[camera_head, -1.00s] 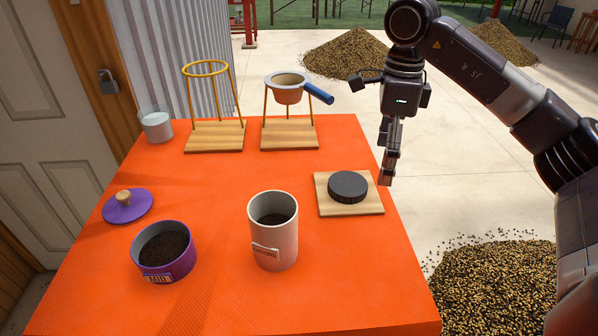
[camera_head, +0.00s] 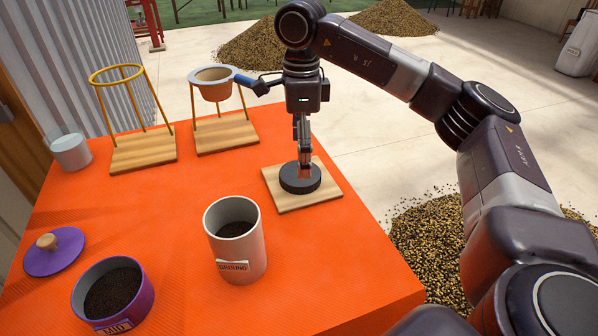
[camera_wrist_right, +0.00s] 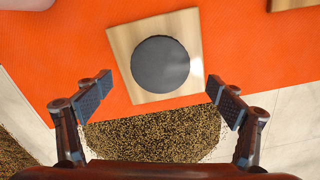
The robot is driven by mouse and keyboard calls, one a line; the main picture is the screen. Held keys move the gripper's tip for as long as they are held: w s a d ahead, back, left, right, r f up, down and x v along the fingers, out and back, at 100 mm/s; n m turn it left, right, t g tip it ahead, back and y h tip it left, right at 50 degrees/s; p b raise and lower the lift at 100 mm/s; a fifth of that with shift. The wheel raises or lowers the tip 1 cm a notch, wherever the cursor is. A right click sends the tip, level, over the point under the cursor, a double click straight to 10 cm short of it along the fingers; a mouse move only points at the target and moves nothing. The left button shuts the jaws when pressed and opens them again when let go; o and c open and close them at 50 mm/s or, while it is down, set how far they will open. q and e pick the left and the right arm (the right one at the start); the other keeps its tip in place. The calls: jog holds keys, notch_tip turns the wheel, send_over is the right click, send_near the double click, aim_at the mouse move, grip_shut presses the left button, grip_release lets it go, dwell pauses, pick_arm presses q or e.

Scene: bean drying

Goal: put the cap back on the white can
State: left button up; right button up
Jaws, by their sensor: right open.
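The white can (camera_head: 238,254) stands upright and open on the orange table, with dark grounds inside and a "GROUND" label. The dark grey round cap (camera_head: 299,182) lies flat on a square wooden board (camera_head: 275,194) behind and right of the can. My right gripper (camera_head: 304,167) is over the cap, pointing down. In the right wrist view the right gripper (camera_wrist_right: 160,86) is open, its fingers apart, and the cap (camera_wrist_right: 160,64) lies ahead between them, not gripped. My left gripper is not in view.
A purple tin (camera_head: 146,298) and its purple lid (camera_head: 60,256) are at the left. A glass (camera_head: 70,152), an empty ring stand (camera_head: 145,156) and a stand holding a blue-handled strainer (camera_head: 213,91) are at the back. Bare table lies left of the can.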

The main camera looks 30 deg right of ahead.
jog(key=shift+s, duration=0.1)
jog(key=shift+f+p, duration=0.3)
jog(key=shift+p, duration=0.1)
jog(key=f+p, duration=0.1)
jog(key=f, duration=0.2)
jog(key=shift+w+a+f+p, duration=0.2)
jog(key=shift+f+p, duration=0.15)
jog(key=shift+f, duration=0.45)
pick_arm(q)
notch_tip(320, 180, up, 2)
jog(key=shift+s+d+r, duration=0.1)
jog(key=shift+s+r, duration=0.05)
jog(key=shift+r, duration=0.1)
pick_arm(e)
jog(key=c, duration=1)
jog(key=shift+r, duration=0.1)
